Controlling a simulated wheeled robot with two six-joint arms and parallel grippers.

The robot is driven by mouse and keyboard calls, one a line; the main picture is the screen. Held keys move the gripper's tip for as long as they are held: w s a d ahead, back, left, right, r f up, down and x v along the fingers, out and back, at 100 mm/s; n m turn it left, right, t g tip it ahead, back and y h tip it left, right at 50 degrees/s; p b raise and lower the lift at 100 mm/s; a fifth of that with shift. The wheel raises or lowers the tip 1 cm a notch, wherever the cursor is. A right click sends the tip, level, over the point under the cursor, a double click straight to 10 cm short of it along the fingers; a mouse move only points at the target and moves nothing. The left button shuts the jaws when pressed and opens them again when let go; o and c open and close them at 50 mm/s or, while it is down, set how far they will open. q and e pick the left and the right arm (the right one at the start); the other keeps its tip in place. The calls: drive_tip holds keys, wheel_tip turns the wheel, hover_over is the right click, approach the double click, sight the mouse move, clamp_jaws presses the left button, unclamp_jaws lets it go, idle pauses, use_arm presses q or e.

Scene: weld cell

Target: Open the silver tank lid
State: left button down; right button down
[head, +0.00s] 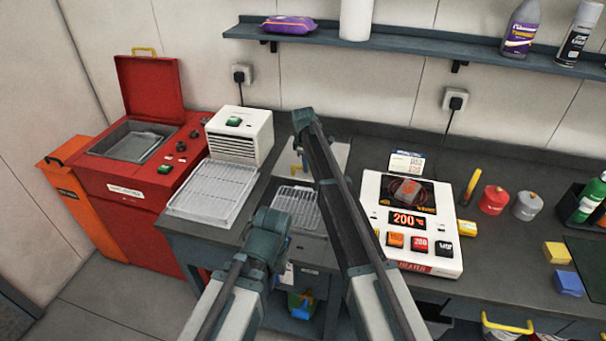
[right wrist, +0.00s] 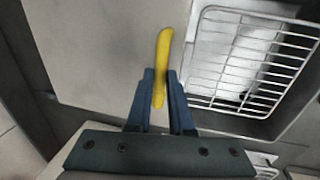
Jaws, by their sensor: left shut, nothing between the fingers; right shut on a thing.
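The silver tank (head: 283,222) is set into the bench and has a wire rack (head: 296,203) inside. It also shows in the right wrist view, where the rack (right wrist: 245,65) lies in the open well. The pale silver lid (head: 335,156) stands raised behind the well, partly hidden by my right arm. In the right wrist view my right gripper (right wrist: 162,95) is shut on the lid's yellow handle (right wrist: 163,60), with the lid plate (right wrist: 95,60) behind it. My left gripper (head: 278,262) is low in front of the bench, shut and empty; its fingertips are hard to make out.
A red tank (head: 125,185) with its own lid open stands at the left. A clear tray (head: 213,190) and a white vented box (head: 240,135) sit beside the silver tank. A white heater unit (head: 412,262) stands close to the right of my right arm.

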drive_tip(key=shift+w+d, duration=0.15)
drive_tip(key=shift+w, duration=0.4)
drive_tip(key=c, duration=0.8)
unclamp_jaws()
drive_tip(key=shift+r, duration=0.15)
wheel_tip(320, 180, up, 13)
drive_tip(key=s+p, duration=0.2)
drive_tip(key=p, duration=1.1)
drive_tip(key=shift+s+a+r+p, duration=0.2)
drive_tip(key=shift+s+a+p, duration=0.15)
drive_tip(key=shift+a, duration=0.1)
drive_tip(key=shift+f, duration=0.1)
